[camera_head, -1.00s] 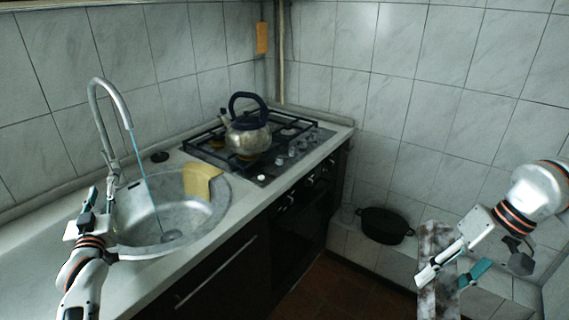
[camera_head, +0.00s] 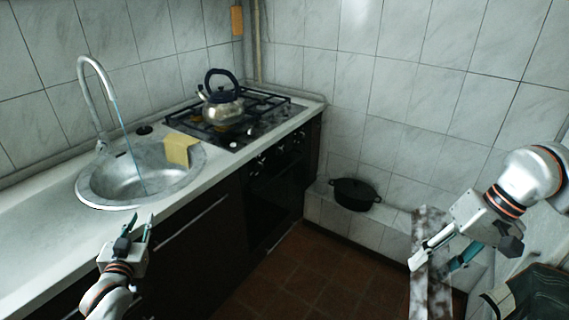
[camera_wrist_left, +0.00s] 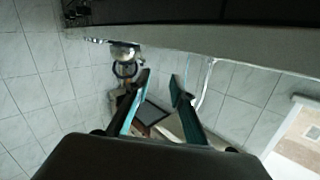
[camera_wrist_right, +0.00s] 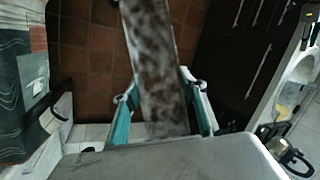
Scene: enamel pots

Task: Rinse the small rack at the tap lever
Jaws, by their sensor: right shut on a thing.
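A long flat mottled grey-brown thing, apparently the small rack (camera_head: 431,296), is held by my right gripper (camera_head: 433,264) at the lower right. In the right wrist view the rack (camera_wrist_right: 153,60) runs between the two fingers, away over the floor. The tap (camera_head: 84,95) arches over the round metal sink (camera_head: 95,188) at the left, and a thin water stream falls from it. The tap lever (camera_head: 101,146) is small at its base. My left gripper (camera_head: 139,222) is open and empty before the counter's front edge, apart from the tap; its spread fingers show in the left wrist view (camera_wrist_left: 160,76).
A yellow cloth (camera_head: 181,149) hangs over the sink rim. A kettle (camera_head: 222,108) stands on the gas hob (camera_head: 265,112). A black pot (camera_head: 354,194) sits on a tiled ledge. A dark bag-like thing (camera_head: 545,296) is at the lower right. The tiled floor (camera_head: 300,275) between is clear.

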